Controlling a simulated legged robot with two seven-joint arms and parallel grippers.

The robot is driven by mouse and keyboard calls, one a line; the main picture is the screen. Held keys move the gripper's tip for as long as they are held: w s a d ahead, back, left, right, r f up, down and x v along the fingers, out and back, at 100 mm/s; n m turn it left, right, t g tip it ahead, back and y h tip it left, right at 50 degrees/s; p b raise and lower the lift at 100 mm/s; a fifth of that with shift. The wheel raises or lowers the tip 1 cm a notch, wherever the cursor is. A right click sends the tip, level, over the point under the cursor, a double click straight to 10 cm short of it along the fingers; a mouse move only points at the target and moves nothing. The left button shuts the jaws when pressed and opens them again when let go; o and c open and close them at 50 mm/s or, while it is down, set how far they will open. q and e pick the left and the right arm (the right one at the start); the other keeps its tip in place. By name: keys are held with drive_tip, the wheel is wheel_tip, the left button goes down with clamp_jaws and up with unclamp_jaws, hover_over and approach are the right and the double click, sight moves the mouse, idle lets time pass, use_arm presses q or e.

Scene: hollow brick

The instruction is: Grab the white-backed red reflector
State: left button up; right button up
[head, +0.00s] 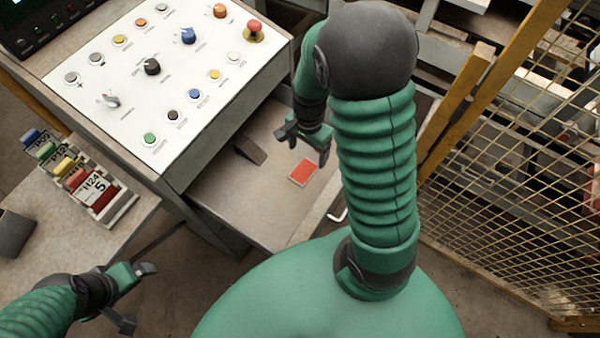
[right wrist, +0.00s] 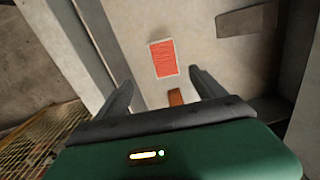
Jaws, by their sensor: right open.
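The red reflector (head: 303,172) lies flat on the grey shelf under the control panel, with a thin pale border around its red face. In the right wrist view the reflector (right wrist: 163,58) shows ahead, beyond the fingertips and roughly between them. My right gripper (head: 306,145) is open and empty, just above and behind the reflector in the head view; it also shows in the right wrist view (right wrist: 160,85). My left gripper (head: 138,296) is at the lower left, far from the reflector, with its fingers spread and nothing between them.
The control panel (head: 160,65) with several buttons and knobs overhangs the shelf (head: 235,200). A dark bracket (head: 249,150) stands left of the reflector. A yellow mesh fence (head: 510,170) is at the right. A rack of coloured tags (head: 115,212) sits on the left table.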

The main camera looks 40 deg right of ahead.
hover_over(303, 171)
drive_tip(key=d, duration=0.1)
drive_tip(key=f, duration=0.6)
drive_tip(key=shift+s+d+f+b, duration=0.15)
drive_tip(key=shift+s+f+b, duration=0.15)
drive_tip(key=shift+b, duration=0.1)
drive_tip(key=f, duration=0.1)
drive_tip(key=a+f, duration=0.1)
drive_tip(key=f, duration=0.2)
drive_tip(key=shift+w+a, duration=0.15)
drive_tip(key=shift+a, duration=0.1)
drive_tip(key=shift+w+f, duration=0.1)
drive_tip(key=shift+f, duration=0.3)
drive_tip(key=shift+w+d+f, duration=0.1)
drive_tip(key=shift+d+f, duration=0.05)
drive_tip(key=shift+d, duration=0.25)
drive_tip(key=c, duration=0.6)
drive_tip(key=shift+a, duration=0.2)
drive_tip(key=c, duration=1)
